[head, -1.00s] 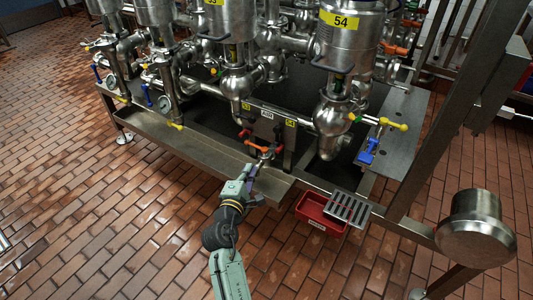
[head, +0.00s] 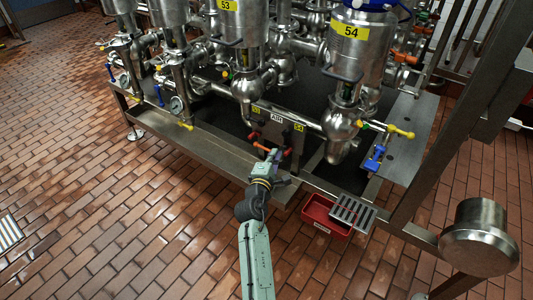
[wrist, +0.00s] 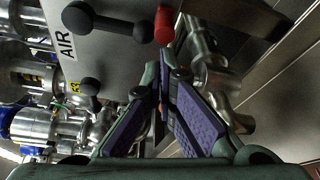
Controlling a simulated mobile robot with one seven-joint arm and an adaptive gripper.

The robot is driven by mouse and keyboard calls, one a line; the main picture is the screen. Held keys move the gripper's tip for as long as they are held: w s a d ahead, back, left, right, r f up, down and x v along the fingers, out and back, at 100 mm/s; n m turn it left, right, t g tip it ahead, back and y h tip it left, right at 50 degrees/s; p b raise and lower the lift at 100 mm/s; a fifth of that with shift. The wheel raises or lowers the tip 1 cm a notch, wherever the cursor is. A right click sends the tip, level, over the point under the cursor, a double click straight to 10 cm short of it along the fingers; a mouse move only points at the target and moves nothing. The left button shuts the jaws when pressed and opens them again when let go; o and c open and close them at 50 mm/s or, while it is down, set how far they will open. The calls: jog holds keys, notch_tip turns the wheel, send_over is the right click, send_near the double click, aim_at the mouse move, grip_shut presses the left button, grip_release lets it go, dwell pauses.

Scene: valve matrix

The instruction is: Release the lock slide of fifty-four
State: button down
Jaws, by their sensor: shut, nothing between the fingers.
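Valve 54 (head: 345,50) is a steel cylinder with a yellow label at the right of the row in the head view. A small steel panel (head: 276,131) marked AIR, with yellow tags on both sides, stands low to its left. It carries orange-red and black handles. The wrist view shows the panel close (wrist: 115,50), with a black bar handle (wrist: 110,22), a black knob (wrist: 88,87) and a red knob (wrist: 163,25). My gripper (wrist: 163,72) is shut and empty, its purple-padded fingers near the red knob; contact cannot be told. I cannot single out the lock slide.
A yellow handle (head: 401,132) and a blue handle (head: 375,159) sit right of the panel. A red bin (head: 324,213) and a grate (head: 354,211) lie below. A steel beam (head: 205,152) runs along the front.

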jog(key=shift+s+d, duration=0.15)
jog(key=shift+d, duration=0.05)
jog(key=s+d+p, duration=0.1)
jog(key=d+p, duration=0.1)
jog(key=shift+s+d, duration=0.3)
jog(key=shift+s, duration=0.05)
dwell(0.3)
jog(key=shift+w, duration=0.1)
